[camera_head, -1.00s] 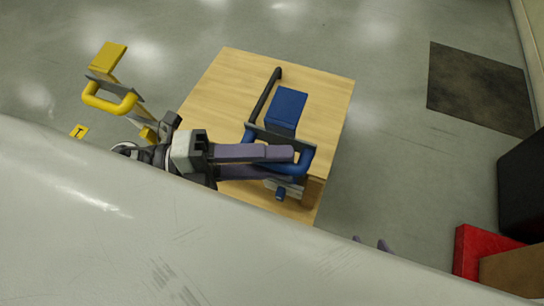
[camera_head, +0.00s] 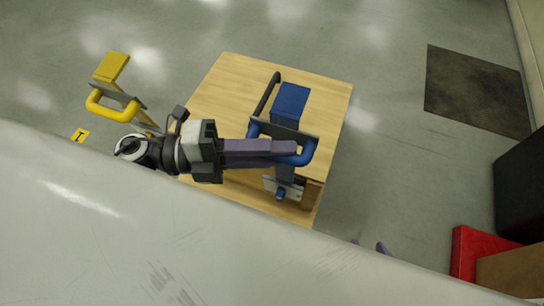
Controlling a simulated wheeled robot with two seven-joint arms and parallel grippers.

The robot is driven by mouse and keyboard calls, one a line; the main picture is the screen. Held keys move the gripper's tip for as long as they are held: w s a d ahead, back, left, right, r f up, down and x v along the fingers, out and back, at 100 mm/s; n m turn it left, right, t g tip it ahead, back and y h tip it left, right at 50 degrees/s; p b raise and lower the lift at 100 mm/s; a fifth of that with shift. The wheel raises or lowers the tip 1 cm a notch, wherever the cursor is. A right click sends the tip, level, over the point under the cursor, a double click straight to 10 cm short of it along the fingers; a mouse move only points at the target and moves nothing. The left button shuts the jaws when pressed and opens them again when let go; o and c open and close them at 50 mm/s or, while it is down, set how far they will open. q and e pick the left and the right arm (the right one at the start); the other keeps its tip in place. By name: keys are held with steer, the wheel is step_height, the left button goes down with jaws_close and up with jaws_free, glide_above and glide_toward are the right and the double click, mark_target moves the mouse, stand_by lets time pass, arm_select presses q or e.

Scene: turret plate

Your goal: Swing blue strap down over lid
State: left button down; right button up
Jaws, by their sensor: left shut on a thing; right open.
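The blue strap has a blue block (camera_head: 290,101) at one end, a grey plate and a blue U-shaped handle (camera_head: 307,152). It stands up at the near right side of a wooden box, above a grey bracket (camera_head: 284,187) with a blue knob. The light wooden lid (camera_head: 225,95) with a black bar handle (camera_head: 266,96) lies on top of the box. My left gripper (camera_head: 290,149) reaches in from the left and is shut on the blue handle; its fingers hide part of it. My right gripper (camera_head: 371,246) shows only its fingertips past the pale foreground surface.
A yellow strap (camera_head: 113,106) with a similar handle stands left of the box. A yellow floor marker (camera_head: 80,135) lies near it. A dark mat (camera_head: 478,90) is on the floor at right. Red (camera_head: 474,250), brown and black boxes stand at the lower right.

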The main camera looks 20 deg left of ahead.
mark_target(297, 95)
arm_select(q)
steer(key=w+r+n+p, duration=0.1)
steer(key=w, duration=0.2)
steer(key=w+r+p, duration=0.1)
steer(key=w+p, duration=0.1)
steer(key=w, duration=0.2)
steer(key=w+r+n+y+p, duration=0.1)
steer(key=w+p, duration=0.1)
steer(key=w, duration=0.2)
steer(key=shift+w+a+n, duration=0.1)
steer(key=shift+n, duration=0.2)
steer(key=w+f+n+g+b, duration=0.1)
steer(key=w+n, duration=0.1)
steer(key=w, duration=1.1)
steer(key=shift+f+n+g+y, duration=0.3)
steer(key=shift+f+n+y, duration=0.05)
steer(key=shift+n+y, duration=0.05)
steer(key=shift+w, duration=0.1)
steer(key=c, duration=1.6)
jaws_free()
steer(key=shift+c, duration=0.2)
steer(key=p+v, duration=0.2)
steer(key=v, duration=0.8)
steer(key=shift+a, duration=0.1)
